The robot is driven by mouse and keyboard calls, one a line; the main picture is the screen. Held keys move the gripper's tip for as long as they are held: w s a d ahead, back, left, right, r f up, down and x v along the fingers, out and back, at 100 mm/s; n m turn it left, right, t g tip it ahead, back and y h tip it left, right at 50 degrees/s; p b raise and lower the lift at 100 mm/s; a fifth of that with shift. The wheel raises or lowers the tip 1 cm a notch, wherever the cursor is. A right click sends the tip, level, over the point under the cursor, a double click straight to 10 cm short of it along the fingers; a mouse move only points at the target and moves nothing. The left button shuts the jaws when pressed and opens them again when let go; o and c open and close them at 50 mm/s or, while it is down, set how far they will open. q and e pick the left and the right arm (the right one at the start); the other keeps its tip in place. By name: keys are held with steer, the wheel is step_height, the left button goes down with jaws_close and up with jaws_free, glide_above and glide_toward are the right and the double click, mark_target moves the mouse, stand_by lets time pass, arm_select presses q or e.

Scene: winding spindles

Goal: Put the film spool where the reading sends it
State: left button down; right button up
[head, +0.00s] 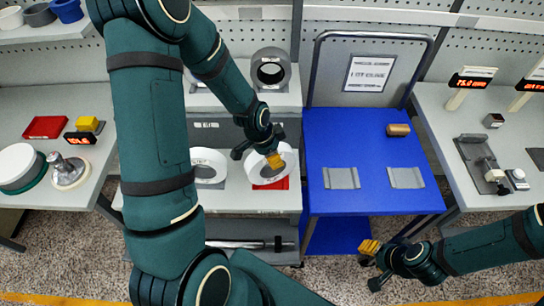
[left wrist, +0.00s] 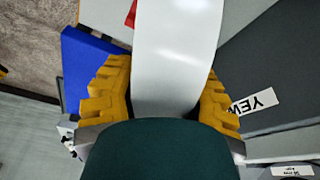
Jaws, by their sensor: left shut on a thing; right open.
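A white spool (head: 262,176) is at the middle bench, over a red pad (head: 283,183); I cannot tell if it touches the pad. My left gripper (head: 274,160) is shut on its rim. In the left wrist view the white spool (left wrist: 178,60) fills the space between the yellow fingers of my left gripper (left wrist: 165,105). A lit display (head: 80,138) stands on the left bench; its digits are too small to read surely. Another display (head: 472,82) on the right reads about 75.0. My right gripper (head: 370,255) is open and empty in front of the blue cart.
A second white spool (head: 208,165) lies left of the held one. A grey spool (head: 270,68) stands behind. The blue cart (head: 350,135) carries two grey plates (head: 341,178) and a small brown cylinder (head: 398,130). A measuring fixture (head: 482,160) sits on the right bench.

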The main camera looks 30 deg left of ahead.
arm_select(q)
steer(key=shift+f, duration=0.4)
steer(key=shift+f, duration=0.1)
steer(key=c, duration=0.6)
jaws_free()
